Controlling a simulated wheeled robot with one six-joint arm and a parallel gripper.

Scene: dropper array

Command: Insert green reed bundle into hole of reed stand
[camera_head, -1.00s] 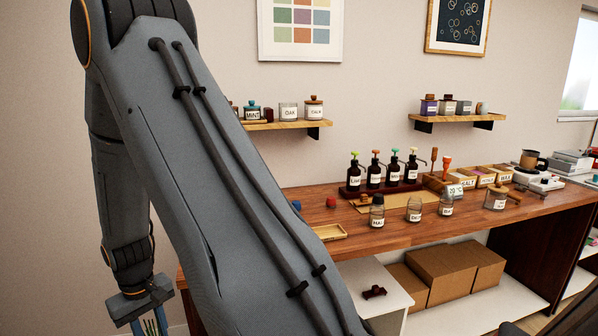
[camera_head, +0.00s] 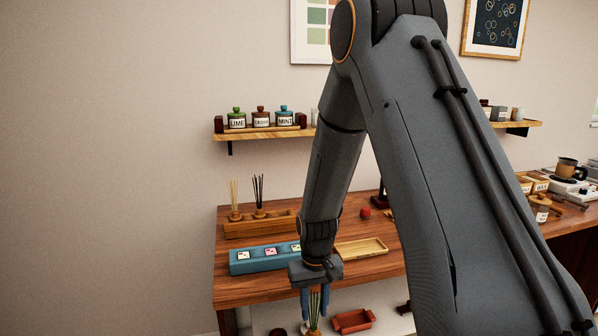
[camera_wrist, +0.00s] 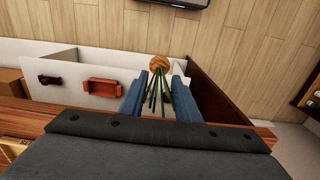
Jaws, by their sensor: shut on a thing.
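My gripper (camera_head: 313,313) hangs pointing down in front of the table's front edge in the head view. It is shut on the green reed bundle (camera_head: 314,300), whose thin sticks show between the blue fingers. In the wrist view the green reeds (camera_wrist: 159,98) run between the two fingers (camera_wrist: 160,90), with a round wooden piece (camera_wrist: 159,62) at their far end. The wooden reed stand (camera_head: 240,230) lies at the back left of the table. It holds a pale bundle (camera_head: 234,194) and a dark bundle (camera_head: 258,190), both upright. My arm hides the stand's right end.
A blue holder with picture cards (camera_head: 240,267) lies in front of the stand. A shallow wooden tray (camera_head: 360,248) lies to its right. A red tray (camera_head: 352,321) sits below table height. A wall shelf (camera_head: 262,132) with jars hangs above the stand.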

